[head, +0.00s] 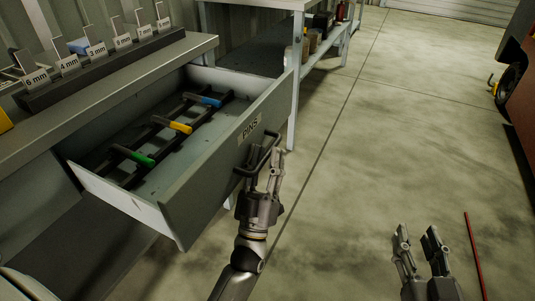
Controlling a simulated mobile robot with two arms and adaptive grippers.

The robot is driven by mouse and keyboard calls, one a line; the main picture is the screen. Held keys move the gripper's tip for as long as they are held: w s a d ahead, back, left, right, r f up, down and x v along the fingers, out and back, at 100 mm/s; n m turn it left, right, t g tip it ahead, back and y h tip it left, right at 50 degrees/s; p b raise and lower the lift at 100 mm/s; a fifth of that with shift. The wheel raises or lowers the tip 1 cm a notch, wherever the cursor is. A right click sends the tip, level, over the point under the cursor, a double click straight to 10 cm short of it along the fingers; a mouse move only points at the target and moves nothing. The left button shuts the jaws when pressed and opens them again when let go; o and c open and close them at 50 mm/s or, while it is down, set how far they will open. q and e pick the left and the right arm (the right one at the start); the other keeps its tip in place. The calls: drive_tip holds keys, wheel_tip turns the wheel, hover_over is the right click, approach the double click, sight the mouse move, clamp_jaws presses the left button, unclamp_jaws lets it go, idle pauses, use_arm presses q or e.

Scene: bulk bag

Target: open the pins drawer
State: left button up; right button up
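The pins drawer (205,185) is a grey metal drawer, pulled well out from under the bench, with a "PINS" label (250,129) on its front. Its dark bar handle (244,171) is on the front below the label. Inside lie pins with green (142,158), yellow (180,127) and blue (210,101) grips on dark rods. My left gripper (265,164) is at the handle, its two fingers apart with a gap between them; it partly hides the handle, and contact is unclear. My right gripper (418,236) is open and empty above the floor at the lower right.
The bench top (160,62) carries a rack of labelled size holders (100,68). A shelf table (298,80) with containers stands behind the drawer. A red rod (474,250) is right of my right gripper. The concrete floor in the middle is clear.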

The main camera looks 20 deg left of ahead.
use_arm(q)
drive_tip(key=v, duration=1.1)
